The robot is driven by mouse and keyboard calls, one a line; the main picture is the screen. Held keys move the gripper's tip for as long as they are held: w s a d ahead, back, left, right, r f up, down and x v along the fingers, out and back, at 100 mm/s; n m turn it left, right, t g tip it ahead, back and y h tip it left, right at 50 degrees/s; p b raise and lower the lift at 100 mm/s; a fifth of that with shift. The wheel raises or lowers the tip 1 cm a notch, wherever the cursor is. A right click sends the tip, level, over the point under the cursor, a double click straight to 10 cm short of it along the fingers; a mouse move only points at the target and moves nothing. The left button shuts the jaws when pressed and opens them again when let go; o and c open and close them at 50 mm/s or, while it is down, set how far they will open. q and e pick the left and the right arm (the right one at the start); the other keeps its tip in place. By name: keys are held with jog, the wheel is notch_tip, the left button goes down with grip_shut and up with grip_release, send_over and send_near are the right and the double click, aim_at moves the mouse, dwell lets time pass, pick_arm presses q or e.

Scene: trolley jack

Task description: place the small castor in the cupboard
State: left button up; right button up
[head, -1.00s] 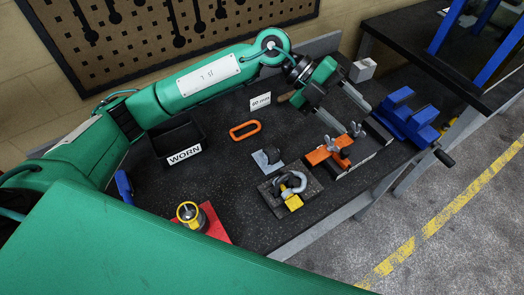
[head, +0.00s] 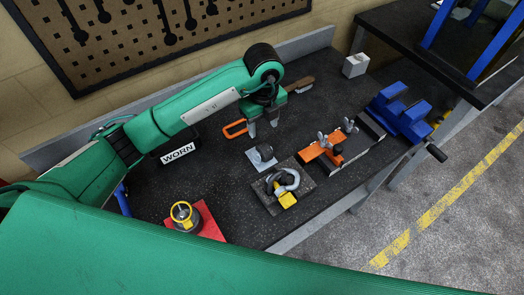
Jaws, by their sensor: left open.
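My right gripper is out of view. I cannot make out a cupboard in this view.
A block with a grey shackle and yellow piece (head: 287,187) stands close in front of the castor. An orange clamp (head: 322,150) and a blue vise (head: 402,112) are to the right. A WORN bin (head: 178,152), orange loop (head: 235,129) and red mat (head: 208,222) are leftward.

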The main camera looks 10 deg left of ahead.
aim_at(263, 144)
pick_arm(q)
notch_tip(263, 144, down, 3)
jog(key=shift+f+p, duration=0.2)
jog(key=shift+p, duration=0.15)
jog(key=f+p, duration=0.2)
jog(key=f, duration=0.1)
jog(key=f+p, duration=0.1)
jog(key=f, duration=0.1)
jog(key=shift+s, duration=0.4)
jog(key=shift+f, duration=0.3)
jog(key=shift+w, duration=0.1)
grip_shut()
